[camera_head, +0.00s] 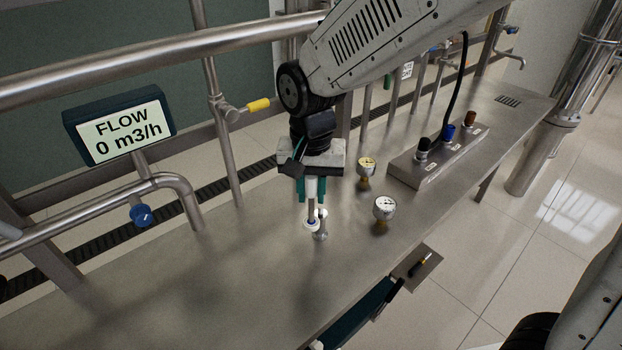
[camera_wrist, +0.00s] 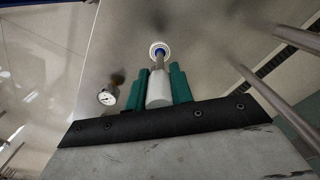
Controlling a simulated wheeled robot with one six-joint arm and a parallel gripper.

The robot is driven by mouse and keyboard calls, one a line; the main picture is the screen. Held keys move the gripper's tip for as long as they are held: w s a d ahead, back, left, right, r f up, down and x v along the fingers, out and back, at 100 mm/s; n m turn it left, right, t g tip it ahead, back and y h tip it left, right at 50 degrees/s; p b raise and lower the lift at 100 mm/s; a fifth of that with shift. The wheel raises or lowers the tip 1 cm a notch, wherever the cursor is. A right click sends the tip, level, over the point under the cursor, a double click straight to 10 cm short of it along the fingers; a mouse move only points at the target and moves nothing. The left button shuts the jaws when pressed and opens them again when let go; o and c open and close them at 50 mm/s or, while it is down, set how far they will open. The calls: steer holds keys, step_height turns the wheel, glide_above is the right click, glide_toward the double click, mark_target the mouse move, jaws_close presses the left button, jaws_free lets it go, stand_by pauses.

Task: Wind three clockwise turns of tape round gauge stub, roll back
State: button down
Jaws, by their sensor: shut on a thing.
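My gripper (camera_head: 311,190) points down over the steel bench, its teal fingers shut on a pale cylindrical handle. The handle (camera_wrist: 159,90) shows between both fingers in the wrist view, with a thin metal rod running from its end. At the rod's tip is a white tape roll with a blue core (camera_head: 311,224); it also shows in the wrist view (camera_wrist: 160,50). A short upright metal stub (camera_head: 322,229) stands on the bench close beside the roll, partly hidden by it. I cannot tell whether roll and stub touch, or whether tape is on the stub.
Two dial gauges, a yellowish one (camera_head: 366,170) and a white one (camera_head: 384,209), stand right of the stub. A box with knobs (camera_head: 438,158) is behind them. A flow display (camera_head: 120,126) and pipe with blue valve (camera_head: 141,215) are left. The front left bench is clear.

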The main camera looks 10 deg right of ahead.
steer(key=shift+f, duration=0.15)
steer(key=shift+w+d, duration=0.1)
stand_by(0.3)
steer(key=shift+w+d+f, duration=0.1)
steer(key=shift+w+d, duration=0.2)
steer(key=shift+w, duration=0.2)
steer(key=shift+w+d+f, duration=0.1)
steer(key=shift+w+d, duration=0.2)
steer(key=shift+w, duration=0.2)
steer(key=shift+a, duration=0.1)
steer(key=shift+w+a, duration=0.45)
steer(key=shift+a, duration=0.25)
